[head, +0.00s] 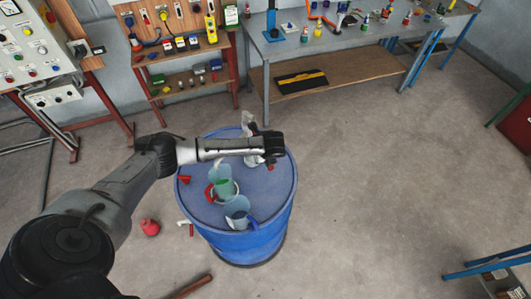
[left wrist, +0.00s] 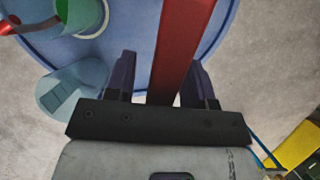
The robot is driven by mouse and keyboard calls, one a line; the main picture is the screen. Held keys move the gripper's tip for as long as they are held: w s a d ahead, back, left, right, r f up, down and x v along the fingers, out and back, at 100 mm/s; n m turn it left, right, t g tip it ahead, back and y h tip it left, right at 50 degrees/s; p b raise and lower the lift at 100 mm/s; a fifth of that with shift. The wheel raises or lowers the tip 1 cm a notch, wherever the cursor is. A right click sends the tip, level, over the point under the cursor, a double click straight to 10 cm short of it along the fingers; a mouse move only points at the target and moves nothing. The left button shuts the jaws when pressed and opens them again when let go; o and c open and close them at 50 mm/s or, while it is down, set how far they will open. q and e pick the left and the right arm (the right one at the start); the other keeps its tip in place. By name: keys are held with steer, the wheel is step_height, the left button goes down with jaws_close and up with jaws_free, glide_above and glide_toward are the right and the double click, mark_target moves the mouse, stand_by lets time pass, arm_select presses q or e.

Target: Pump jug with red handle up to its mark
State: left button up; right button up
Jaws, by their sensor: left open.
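A blue drum (head: 275,208) stands on the floor; its top also fills much of the left wrist view (left wrist: 130,45). On it is a clear jug with a red handle (head: 225,187), with green in it; it is cut off at the top left of the left wrist view (left wrist: 88,14). I cannot read its mark or level. A pale pump (head: 248,125) rises behind my left gripper (head: 272,150), partly hidden. In the left wrist view a red bar (left wrist: 182,40) runs between the open fingers of this gripper (left wrist: 158,80).
A small red item (head: 184,179) lies at the drum's left edge. A red container (head: 149,228) stands on the floor. A control panel (head: 35,45), a tool rack (head: 180,50) and a workbench (head: 340,45) line the back.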

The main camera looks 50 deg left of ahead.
arm_select(q)
steer(key=b+v, duration=0.1)
steer(key=v, duration=1.2)
steer(key=shift+r, duration=0.25)
steer(key=shift+d, duration=0.1)
